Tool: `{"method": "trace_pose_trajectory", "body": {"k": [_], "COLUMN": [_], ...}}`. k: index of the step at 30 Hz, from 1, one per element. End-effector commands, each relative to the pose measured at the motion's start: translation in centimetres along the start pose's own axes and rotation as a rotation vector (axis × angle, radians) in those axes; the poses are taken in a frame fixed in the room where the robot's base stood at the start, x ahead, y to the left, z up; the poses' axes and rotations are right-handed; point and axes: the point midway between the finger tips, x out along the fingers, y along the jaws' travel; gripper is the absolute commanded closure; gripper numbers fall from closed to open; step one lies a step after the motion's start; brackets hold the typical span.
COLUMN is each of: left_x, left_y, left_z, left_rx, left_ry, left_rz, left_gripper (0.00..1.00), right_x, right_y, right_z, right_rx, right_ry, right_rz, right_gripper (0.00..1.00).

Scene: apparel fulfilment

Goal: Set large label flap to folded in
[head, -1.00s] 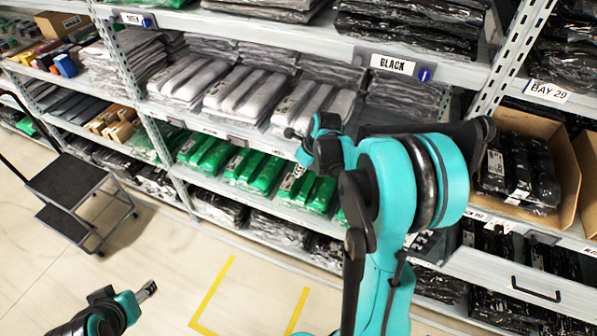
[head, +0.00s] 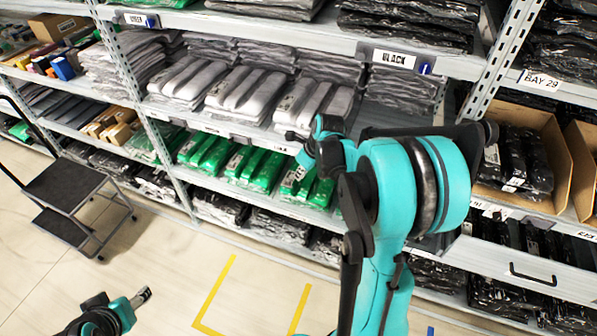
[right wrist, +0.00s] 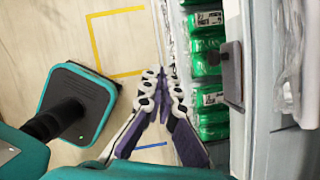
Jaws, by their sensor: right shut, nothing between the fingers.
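A large label flap, a dark grey plate, seems to be the one on the shelf edge in the right wrist view (right wrist: 232,75); it stands out from the edge, and I cannot read its face. My right gripper (right wrist: 164,74) is shut and empty, its purple-backed fingers meeting at the tips, to the left of the plate and apart from it. In the head view my right arm covers part of the shelf edges, and its gripper is mostly hidden. My left gripper (head: 143,295) is low on the left, over the floor, away from the shelves; its jaw state is unclear.
Green packs (head: 210,155) fill a lower shelf, with grey packs (head: 235,95) above. Cardboard boxes (head: 570,160) stand at right. A step stool (head: 70,187) stands left. Yellow tape (head: 212,295) marks clear floor.

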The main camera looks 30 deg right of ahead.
Motion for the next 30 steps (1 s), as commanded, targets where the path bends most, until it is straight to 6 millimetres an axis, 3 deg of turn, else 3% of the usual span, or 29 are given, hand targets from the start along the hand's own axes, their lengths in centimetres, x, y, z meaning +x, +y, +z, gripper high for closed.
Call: {"method": "trace_pose_trajectory", "body": {"k": [16,21,30], "left_x": [-2.4,-2.5,-2.5], "left_y": [0.0,0.0,0.0], "left_z": [-1.7,-1.8,-1.8], "left_rx": [0.000,0.000,0.000], "left_ry": [0.000,0.000,0.000], "left_rz": [0.000,0.000,0.000], "left_gripper": [0.40,0.40,0.40], "right_x": [-8.0,-9.1,-9.1], "right_y": [2.9,3.3,3.3], "right_z": [2.0,2.3,2.3], "right_rx": [0.000,0.001,0.001], "right_ry": [0.000,0.000,0.000], "right_rz": [0.000,0.000,0.000], "right_gripper": [1.00,1.00,1.00]}}
